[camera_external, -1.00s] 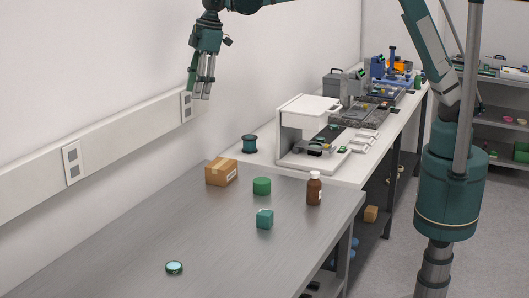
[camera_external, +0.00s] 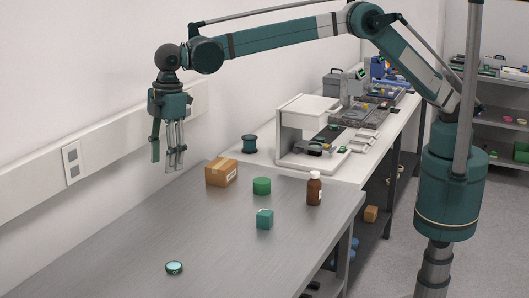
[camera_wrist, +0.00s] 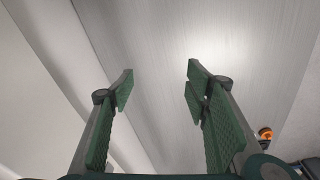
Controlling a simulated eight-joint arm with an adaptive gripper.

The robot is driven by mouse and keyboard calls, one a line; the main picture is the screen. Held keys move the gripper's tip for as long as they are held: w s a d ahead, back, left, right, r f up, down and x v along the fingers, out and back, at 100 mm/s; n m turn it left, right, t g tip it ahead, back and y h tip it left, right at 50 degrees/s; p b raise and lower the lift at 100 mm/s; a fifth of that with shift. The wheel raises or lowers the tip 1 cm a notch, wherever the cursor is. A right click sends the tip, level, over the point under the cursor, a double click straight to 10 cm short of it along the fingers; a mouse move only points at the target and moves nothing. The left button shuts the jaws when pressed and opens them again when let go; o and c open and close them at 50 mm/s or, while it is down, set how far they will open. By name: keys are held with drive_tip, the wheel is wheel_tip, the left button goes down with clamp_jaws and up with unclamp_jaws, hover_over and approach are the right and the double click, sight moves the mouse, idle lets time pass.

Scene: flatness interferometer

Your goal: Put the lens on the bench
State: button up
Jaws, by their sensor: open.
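The lens appears to be the small round disc with a pale blue top and dark green rim (camera_external: 174,267), lying flat near the front of the grey metal bench (camera_external: 110,262) in the external view. My gripper (camera_external: 170,168) hangs over the back left edge of the bench, above and well behind the disc, with its fingers pointing down. In the wrist view my gripper (camera_wrist: 158,78) has its green finger pads spread apart with nothing between them. The disc does not show in the wrist view.
Behind are a dark spool (camera_external: 249,144) and a white instrument (camera_external: 308,116). The bench's front left is clear.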

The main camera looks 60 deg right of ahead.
drive_tip(key=s+a+f+n, duration=0.1)
drive_tip(key=s+a+f, duration=0.5)
drive_tip(key=a+f, duration=0.3)
drive_tip(key=n+h, duration=0.1)
drive_tip(key=n, duration=0.1)
hover_over(174, 264)
drive_tip(key=shift+g, duration=0.4)
drive_tip(key=f, duration=0.6)
drive_tip(key=shift+w+d, duration=0.1)
drive_tip(key=shift+d, duration=0.1)
drive_tip(key=shift+f, duration=1.25)
drive_tip(key=shift+a+f, duration=0.15)
drive_tip(key=shift+f, duration=2.5)
